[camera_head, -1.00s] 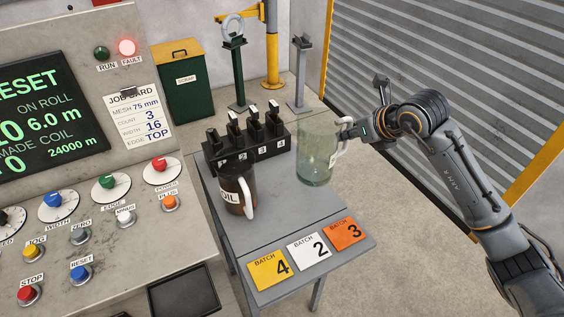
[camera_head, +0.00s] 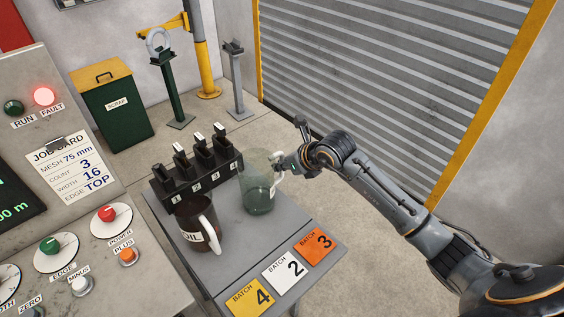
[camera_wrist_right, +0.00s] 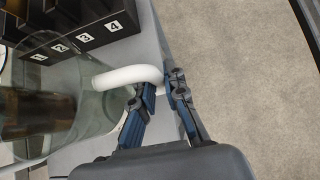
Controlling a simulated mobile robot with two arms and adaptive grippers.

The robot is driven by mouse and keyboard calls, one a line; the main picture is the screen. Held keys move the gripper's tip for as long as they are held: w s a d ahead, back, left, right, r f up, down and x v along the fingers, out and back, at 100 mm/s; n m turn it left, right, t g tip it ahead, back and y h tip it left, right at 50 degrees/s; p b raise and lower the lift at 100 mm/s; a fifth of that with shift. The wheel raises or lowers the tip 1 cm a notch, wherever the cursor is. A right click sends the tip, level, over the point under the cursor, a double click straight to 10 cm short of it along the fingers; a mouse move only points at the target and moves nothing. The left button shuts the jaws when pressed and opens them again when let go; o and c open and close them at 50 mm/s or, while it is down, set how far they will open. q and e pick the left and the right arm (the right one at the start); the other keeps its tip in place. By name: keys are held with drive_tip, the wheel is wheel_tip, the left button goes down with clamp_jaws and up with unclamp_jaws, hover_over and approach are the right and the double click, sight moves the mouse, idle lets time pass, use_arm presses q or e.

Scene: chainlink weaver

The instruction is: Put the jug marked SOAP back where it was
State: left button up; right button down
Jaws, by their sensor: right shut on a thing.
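A clear, greenish jug (camera_head: 258,193) with a white handle is upright at the right side of the small grey table (camera_head: 232,262). No SOAP mark is readable on it. My right gripper (camera_head: 281,170) is shut on its handle, and the grip also shows in the right wrist view (camera_wrist_right: 160,86). I cannot tell whether the jug's base touches the tabletop. A dark brown jug (camera_head: 203,218) marked OIL, with a white handle, stands to its left on the table. My left gripper is not in view.
A black block (camera_head: 192,184) with numbered slots and upright levers stands along the table's back edge, close to the clear jug. Orange, white and yellow batch cards (camera_head: 284,274) lie along the front. A control console (camera_head: 140,265) stands left. Bare tabletop lies between jugs and cards.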

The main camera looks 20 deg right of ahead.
drive_tip(key=shift+f, duration=0.2)
drive_tip(key=c, duration=1.4)
unclamp_jaws()
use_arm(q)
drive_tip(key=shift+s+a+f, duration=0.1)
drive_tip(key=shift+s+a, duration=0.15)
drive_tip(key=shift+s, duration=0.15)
use_arm(e)
drive_tip(key=shift+r, duration=0.1)
drive_tip(key=shift+s+r, duration=0.1)
use_arm(q)
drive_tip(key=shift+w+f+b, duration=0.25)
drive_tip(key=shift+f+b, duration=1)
drive_tip(key=shift+b, duration=0.15)
use_arm(e)
drive_tip(key=v, duration=1.1)
drive_tip(key=shift+s+d+r, duration=0.15)
drive_tip(key=shift+s+r, duration=0.1)
